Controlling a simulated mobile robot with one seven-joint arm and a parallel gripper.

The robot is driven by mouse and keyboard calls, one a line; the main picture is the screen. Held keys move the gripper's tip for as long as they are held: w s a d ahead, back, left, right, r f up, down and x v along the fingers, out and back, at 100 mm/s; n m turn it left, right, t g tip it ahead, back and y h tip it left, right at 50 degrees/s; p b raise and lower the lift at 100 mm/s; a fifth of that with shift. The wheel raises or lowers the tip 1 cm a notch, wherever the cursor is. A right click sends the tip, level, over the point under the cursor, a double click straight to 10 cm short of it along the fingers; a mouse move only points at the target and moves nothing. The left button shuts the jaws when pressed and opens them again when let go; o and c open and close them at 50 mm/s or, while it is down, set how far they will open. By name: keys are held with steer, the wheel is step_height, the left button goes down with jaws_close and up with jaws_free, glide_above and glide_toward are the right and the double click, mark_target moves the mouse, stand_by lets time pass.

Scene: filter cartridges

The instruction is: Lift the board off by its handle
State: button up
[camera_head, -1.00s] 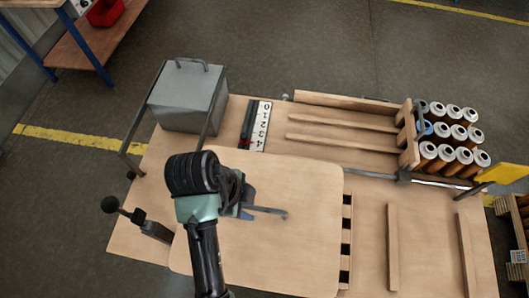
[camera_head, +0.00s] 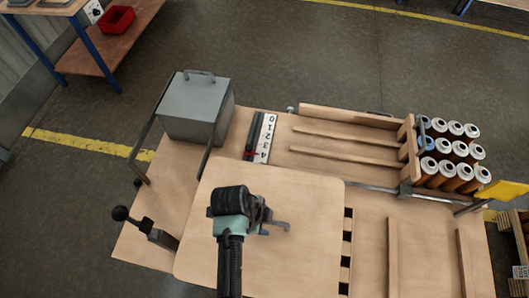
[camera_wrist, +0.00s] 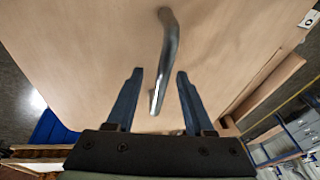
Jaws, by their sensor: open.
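The board (camera_head: 300,215) is a pale wooden panel with rounded corners, lying over the front left of the workbench. It fills most of the wrist view (camera_wrist: 70,50). Its handle is a grey metal bar (camera_head: 280,225), partly hidden by my arm in the head view. In the wrist view the handle (camera_wrist: 168,50) runs from the top middle down to between my fingertips. My gripper (camera_wrist: 158,75) is open, with one blue finger on each side of the handle's near end. I cannot tell whether either finger touches it.
A grey metal box (camera_head: 197,105) stands at the back left beside a numbered scale (camera_head: 265,138). A black-knobbed lever (camera_head: 122,214) is at the left edge. Wooden rails (camera_head: 345,152) and a rack of several white-topped cartridges (camera_head: 450,150) are to the right, near a yellow plate (camera_head: 503,190).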

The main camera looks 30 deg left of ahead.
jaws_close()
stand_by(0.3)
stand_by(1.0)
steer(key=shift+w+r, duration=0.1)
